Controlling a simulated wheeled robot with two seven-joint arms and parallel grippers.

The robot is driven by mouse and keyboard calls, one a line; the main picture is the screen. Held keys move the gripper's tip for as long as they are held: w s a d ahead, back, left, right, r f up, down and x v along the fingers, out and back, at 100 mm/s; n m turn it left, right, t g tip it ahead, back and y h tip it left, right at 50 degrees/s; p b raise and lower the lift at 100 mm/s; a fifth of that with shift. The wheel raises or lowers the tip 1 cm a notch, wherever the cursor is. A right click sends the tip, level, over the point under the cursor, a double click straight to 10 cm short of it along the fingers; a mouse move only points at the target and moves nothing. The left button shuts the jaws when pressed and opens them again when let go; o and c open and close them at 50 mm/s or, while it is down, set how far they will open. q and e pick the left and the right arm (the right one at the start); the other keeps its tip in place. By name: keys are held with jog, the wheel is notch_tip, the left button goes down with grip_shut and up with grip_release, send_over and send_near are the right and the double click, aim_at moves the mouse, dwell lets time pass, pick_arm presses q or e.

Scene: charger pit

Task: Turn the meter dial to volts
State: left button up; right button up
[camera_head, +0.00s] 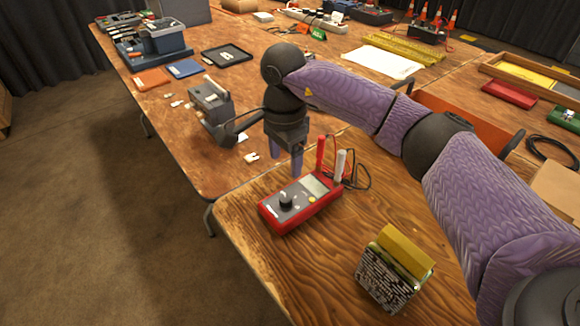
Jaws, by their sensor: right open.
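The red multimeter (300,201) lies on the near wooden table, its grey face up, with a small display at its upper right. Its round black dial (286,201) sits on the lower left of the face; which mark it points to is too small to read. A red probe and a white probe (341,166) stand at the meter's far end. My right gripper (286,166) points down just behind and above the meter, its two purple fingers apart and empty. It looks clear of the dial. My left gripper is not in view.
A yellow-topped box with a printed side (389,278) stands right of the meter, near the table's front. A black cable (358,176) loops behind the probes. A grey clamp-like device (211,108) stands on the table behind. Bare wood (330,245) lies in front of the meter.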

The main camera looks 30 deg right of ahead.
aim_at(286, 198)
jog(key=f+b, duration=0.1)
jog(key=f, duration=0.2)
jog(key=f+b, duration=0.1)
jog(key=f, duration=0.2)
jog(key=f+b, duration=0.1)
jog(key=f, duration=0.2)
jog(key=shift+s+a, duration=0.2)
jog(key=shift+s, duration=0.1)
jog(key=shift+f, duration=0.25)
jog(key=shift+c, duration=1)
jog(key=c, duration=0.7)
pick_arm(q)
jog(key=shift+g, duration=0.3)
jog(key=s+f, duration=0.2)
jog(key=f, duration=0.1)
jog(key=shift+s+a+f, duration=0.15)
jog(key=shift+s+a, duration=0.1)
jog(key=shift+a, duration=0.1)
pick_arm(e)
grip_shut()
